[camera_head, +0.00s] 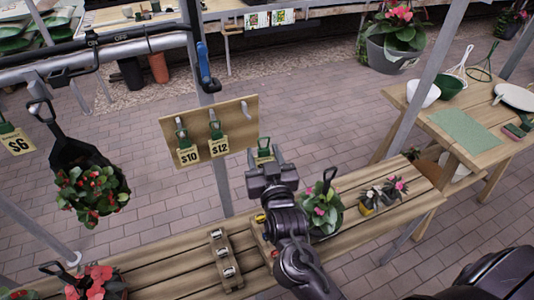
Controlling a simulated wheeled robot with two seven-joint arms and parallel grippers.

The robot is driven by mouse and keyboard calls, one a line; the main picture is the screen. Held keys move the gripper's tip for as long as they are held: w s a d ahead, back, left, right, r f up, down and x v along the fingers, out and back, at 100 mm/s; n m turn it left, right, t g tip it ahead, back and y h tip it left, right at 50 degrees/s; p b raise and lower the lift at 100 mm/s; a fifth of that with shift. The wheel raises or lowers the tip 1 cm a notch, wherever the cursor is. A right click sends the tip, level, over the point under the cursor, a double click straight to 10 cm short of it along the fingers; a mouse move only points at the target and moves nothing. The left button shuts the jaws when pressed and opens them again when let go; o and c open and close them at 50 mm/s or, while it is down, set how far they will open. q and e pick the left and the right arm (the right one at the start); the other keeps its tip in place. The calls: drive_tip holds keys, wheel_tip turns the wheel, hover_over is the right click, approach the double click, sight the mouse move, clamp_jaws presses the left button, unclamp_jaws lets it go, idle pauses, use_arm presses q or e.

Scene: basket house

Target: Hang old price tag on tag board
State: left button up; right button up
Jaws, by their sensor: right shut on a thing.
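The wooden tag board (238,118) is fixed to a post left of centre. A third hook (245,110) at the board's right side looks bare. My right gripper (264,160) is shut on a small green-topped tag (264,147), just right of and below the board, apart from it. The text on this tag cannot be read. A $6 tag (17,142) hangs at the far left. My left gripper is not in view.
A hanging pot (80,155) with red flowers is at left. A wooden bench (165,270) below bears a flower pot (322,212), small plants and a wooden block with clips (226,262). A side table (480,140) with bowls stands right, beyond a metal post (425,85).

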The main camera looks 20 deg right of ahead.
drive_tip(key=shift+w+f, duration=0.1)
drive_tip(key=shift+w, duration=0.3)
drive_tip(key=w+b, duration=0.3)
drive_tip(key=w, duration=0.4)
drive_tip(key=shift+f, duration=0.15)
drive_tip(key=shift+w, duration=0.25)
idle(0.3)
idle(0.4)
drive_tip(key=shift+w+a, duration=0.1)
drive_tip(key=shift+w, duration=1.2)
